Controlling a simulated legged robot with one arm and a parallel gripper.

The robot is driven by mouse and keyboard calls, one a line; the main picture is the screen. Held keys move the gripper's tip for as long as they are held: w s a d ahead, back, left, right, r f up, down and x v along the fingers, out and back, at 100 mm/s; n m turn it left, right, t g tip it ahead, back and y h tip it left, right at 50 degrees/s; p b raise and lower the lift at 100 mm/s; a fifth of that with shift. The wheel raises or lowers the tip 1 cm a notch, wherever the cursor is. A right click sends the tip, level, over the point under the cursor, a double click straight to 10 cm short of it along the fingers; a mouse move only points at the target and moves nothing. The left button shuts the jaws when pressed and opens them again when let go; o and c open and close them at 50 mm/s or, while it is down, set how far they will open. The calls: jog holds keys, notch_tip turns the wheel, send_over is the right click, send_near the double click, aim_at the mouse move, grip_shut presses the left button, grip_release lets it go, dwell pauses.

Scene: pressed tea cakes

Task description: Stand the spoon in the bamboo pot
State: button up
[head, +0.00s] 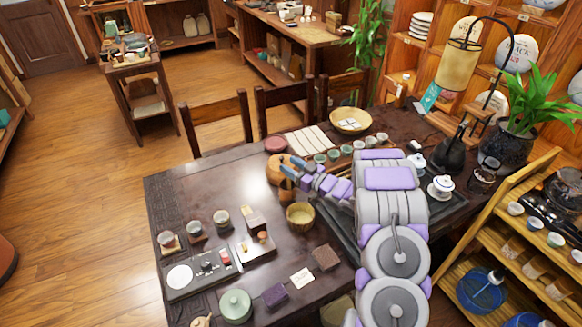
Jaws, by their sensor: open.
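My gripper (284,166) has blue fingers and is open over the dark table (215,190). It is beside a round orange-brown wooden thing (274,177). A small upright brown cylinder (286,191), which looks like the bamboo pot, stands just below the fingers in the picture; part of it is hidden by my gripper and arm. I cannot make out a spoon for certain; one near the fingers would be too small to tell. A thin pale strip (239,258) lies at the front left, too small to identify.
A yellowish bowl (300,218) stands close in front of the cylinder. The table's left middle is clear.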

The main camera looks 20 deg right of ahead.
jog(key=shift+s, duration=0.1)
jog(key=p+v, duration=0.3)
jog(key=v, duration=0.8)
jog(key=shift+s+d, duration=0.25)
jog(key=shift+s, duration=0.1)
jog(key=shift+f, duration=0.1)
jog(key=shift+w, duration=0.1)
dwell(0.3)
